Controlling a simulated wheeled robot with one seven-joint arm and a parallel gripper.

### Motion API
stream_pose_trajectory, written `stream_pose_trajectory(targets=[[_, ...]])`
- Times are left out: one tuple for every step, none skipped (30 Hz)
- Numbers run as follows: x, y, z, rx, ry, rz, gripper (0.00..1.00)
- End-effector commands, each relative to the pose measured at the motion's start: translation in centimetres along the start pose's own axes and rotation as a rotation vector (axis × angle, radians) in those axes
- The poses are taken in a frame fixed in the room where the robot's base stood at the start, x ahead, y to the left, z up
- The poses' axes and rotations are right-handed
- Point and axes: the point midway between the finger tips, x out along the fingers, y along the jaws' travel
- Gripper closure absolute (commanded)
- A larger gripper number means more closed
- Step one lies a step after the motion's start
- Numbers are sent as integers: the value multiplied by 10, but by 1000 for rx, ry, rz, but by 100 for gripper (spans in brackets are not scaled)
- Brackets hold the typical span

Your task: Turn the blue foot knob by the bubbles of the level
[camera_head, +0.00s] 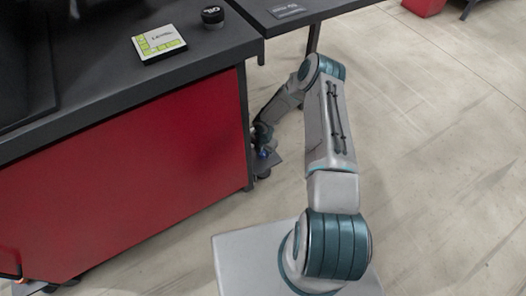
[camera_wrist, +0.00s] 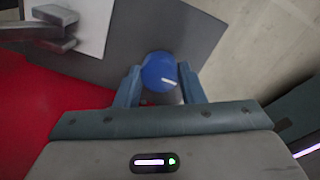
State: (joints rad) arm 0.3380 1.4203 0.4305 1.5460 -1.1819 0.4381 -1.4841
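The blue foot knob (camera_wrist: 159,72) is a round, glossy blue knob in the wrist view. My gripper (camera_wrist: 160,80) has one finger on each side of it, and I see no clear gap between the fingers and the knob. In the head view my gripper (camera_head: 262,145) is low at the bench's near corner, mostly hidden by my arm, with a bit of blue showing. The level (camera_head: 158,43) is a white block with yellow-green parts lying on the dark bench top; its bubbles are too small to read.
The bench (camera_head: 110,92) has a dark top and a red side panel (camera_head: 130,175) left of my arm. A black round object (camera_head: 212,16) stands beside the level. A second dark table (camera_head: 325,6) adjoins at the back. The floor on the right is clear.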

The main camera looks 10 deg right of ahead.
Motion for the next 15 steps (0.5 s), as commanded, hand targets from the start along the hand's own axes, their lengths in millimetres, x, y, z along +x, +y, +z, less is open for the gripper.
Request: stream_pose_trajectory(targets=[[0, 0, 0, 1, 0, 0, 87], [0, 0, 0, 5, 0, 0, 87], [0, 0, 0, 17, -1, -1, 87], [1, 0, 0, 31, -1, -2, 87], [1, 0, 0, 51, -2, -2, 87], [2, 0, 0, 87, -3, -3, 87], [2, 0, 0, 118, -5, -3, 87], [2, 0, 0, 151, -5, -3, 87], [2, 0, 0, 197, -6, -3, 87], [2, 0, 0, 228, -7, -4, 87], [2, 0, 0, 259, -8, -3, 87], [2, 0, 0, 296, -9, -2, 87], [2, 0, 0, 322, -9, -2, 87], [2, -1, 0, 342, -10, -3, 87], [1, -1, 0, 366, -10, -3, 87]])
